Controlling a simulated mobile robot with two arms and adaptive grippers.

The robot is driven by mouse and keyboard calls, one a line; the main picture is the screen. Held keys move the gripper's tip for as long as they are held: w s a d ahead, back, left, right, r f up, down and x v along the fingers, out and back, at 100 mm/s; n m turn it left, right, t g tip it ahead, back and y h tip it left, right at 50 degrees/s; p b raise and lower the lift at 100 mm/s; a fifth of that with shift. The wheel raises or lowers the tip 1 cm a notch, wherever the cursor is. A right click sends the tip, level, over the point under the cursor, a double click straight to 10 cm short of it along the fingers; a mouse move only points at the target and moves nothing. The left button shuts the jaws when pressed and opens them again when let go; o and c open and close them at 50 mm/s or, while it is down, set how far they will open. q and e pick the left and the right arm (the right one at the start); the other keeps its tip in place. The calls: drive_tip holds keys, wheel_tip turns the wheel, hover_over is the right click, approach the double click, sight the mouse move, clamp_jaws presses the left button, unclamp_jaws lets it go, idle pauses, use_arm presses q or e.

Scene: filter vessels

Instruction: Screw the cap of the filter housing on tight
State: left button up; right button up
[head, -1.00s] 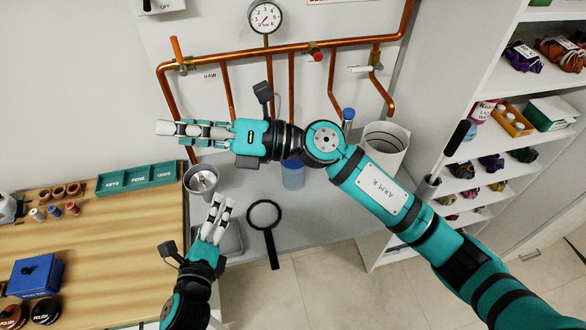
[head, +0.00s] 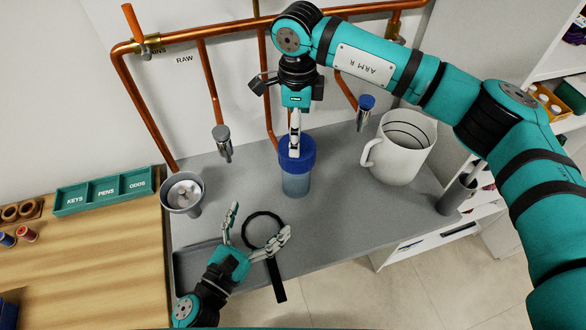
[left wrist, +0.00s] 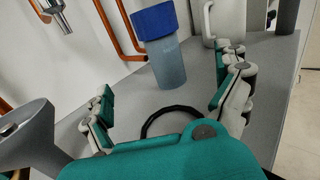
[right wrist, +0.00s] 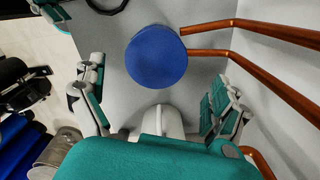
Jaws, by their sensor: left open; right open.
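The filter housing has a translucent blue-grey bowl (head: 296,184) and a blue cap (head: 297,154) on top, upright on the grey counter. In the left wrist view the cap (left wrist: 154,21) sits on the bowl (left wrist: 168,62); whether it is tight I cannot tell. My right gripper (head: 295,150) points down in front of and over the cap in the head view. In the right wrist view it (right wrist: 160,105) is open, with the round cap top (right wrist: 156,56) ahead of its fingers, apart from them. My left gripper (head: 258,232) is open and empty over the counter's front, left of the bowl.
A black ring wrench (head: 264,230) lies on the counter, partly behind my left gripper. A white pitcher (head: 400,150) stands right, a grey funnel-like cup (head: 183,195) left. Copper pipes (head: 205,80) run along the wall behind. A grey tray (head: 190,268) is front left.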

drive_tip(key=shift+s+d+r, duration=0.15)
drive_tip(key=shift+s+r, duration=0.1)
drive_tip(key=shift+s, duration=0.25)
drive_tip(key=shift+w+f, duration=0.15)
use_arm(q)
drive_tip(key=x, duration=1.7)
drive_tip(key=shift+d+r, duration=0.1)
use_arm(e)
drive_tip(key=shift+w, duration=0.1)
use_arm(q)
drive_tip(key=c, duration=2.1)
drive_tip(key=shift+w, duration=0.1)
clamp_jaws()
use_arm(e)
drive_tip(key=n, duration=0.5)
drive_tip(key=shift+n, duration=0.3)
drive_tip(key=n, duration=1.2)
drive_tip(key=shift+n, duration=0.3)
use_arm(q)
drive_tip(key=shift+r, duration=0.1)
use_arm(e)
drive_tip(key=n, duration=0.4)
